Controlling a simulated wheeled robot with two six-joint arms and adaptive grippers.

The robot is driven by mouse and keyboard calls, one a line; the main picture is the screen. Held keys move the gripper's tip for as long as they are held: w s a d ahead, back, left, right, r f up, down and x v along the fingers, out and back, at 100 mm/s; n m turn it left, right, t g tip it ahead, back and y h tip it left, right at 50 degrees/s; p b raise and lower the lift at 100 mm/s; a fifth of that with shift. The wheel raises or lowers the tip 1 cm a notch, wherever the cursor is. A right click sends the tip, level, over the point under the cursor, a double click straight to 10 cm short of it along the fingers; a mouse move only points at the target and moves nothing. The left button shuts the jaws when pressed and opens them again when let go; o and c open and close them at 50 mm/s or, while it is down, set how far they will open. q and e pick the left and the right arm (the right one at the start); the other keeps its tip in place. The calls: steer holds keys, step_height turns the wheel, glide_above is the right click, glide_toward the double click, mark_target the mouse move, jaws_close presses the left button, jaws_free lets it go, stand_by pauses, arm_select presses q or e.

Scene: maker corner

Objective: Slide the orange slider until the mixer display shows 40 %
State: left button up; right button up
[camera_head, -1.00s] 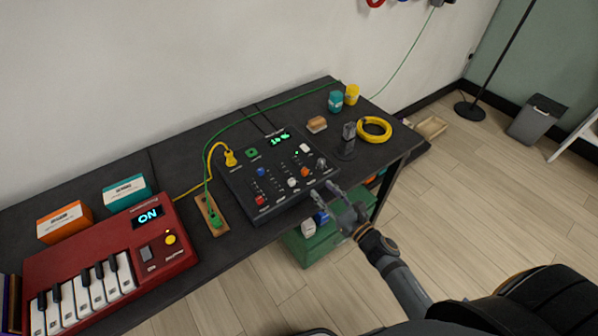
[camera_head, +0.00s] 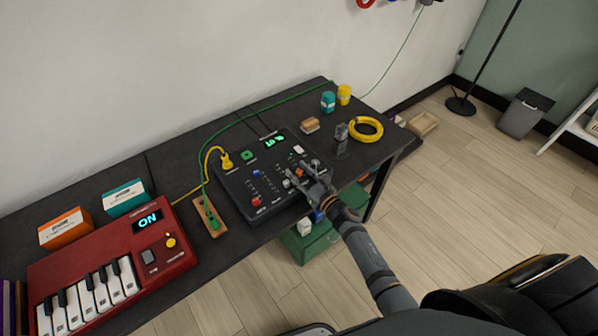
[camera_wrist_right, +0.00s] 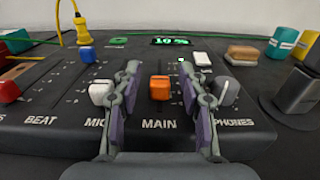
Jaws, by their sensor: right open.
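The dark mixer (camera_head: 240,198) lies on the workbench, and it also fills much of the right wrist view (camera_wrist_right: 60,125). Its display (camera_wrist_right: 171,41) reads 10 % in green. The orange slider (camera_wrist_right: 159,88) stands above the word MAIN, in a slot running away from me. My right gripper (camera_wrist_right: 158,70) is open, with one finger on each side of the orange slider. A gap shows between the slider and each finger. In the head view my right gripper (camera_head: 300,174) reaches over the mixer's front right part and hides some controls. My left gripper is out of view.
A white slider (camera_wrist_right: 101,92) is close left of the fingers, and a grey knob (camera_wrist_right: 225,90) is close right. A red keyboard (camera_head: 110,255) lies left of the mixer. A yellow cable coil (camera_head: 365,130) and bread-like block (camera_head: 310,125) lie to the right.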

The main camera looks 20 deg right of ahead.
jaws_close()
steer(key=shift+b+x, duration=0.6)
steer(key=shift+x, duration=0.25)
steer(key=shift+w+a, duration=0.15)
steer(key=shift+w, duration=0.3)
jaws_free()
steer(key=shift+s, duration=0.1)
